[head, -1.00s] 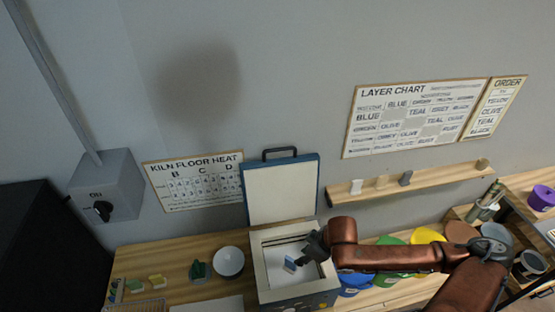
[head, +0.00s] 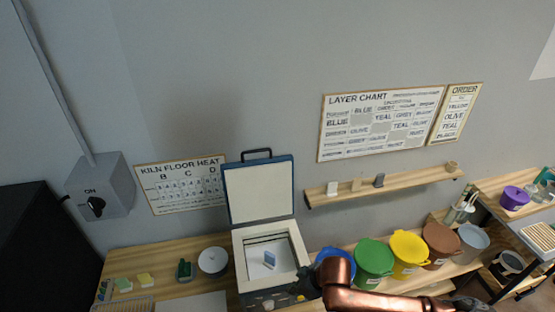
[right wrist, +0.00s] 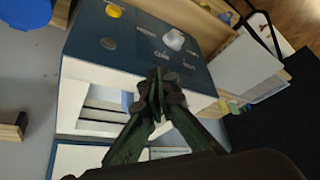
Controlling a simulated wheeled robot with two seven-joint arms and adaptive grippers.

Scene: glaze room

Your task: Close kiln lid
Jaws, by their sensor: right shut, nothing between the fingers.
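The kiln (head: 239,255) stands on the bench, with a white rim around its open chamber. Its blue-edged lid (head: 258,192) is raised upright at the back, handle (head: 256,153) on top. A small blue and white piece (head: 269,259) stands inside the chamber. My right gripper (head: 306,287) is at the kiln's front right corner, outside the chamber. In the right wrist view its fingers (right wrist: 160,82) are together and empty, in front of the kiln's white rim (right wrist: 88,73) and blue control panel (right wrist: 135,38). My left gripper is not in view.
Several colored buckets (head: 374,257) stand right of the kiln, close to my right arm. A wall shelf (head: 400,184) with small pieces is above them. A white bowl (head: 213,261) and glaze pieces (head: 184,269) lie left of the kiln. The wall is behind the lid.

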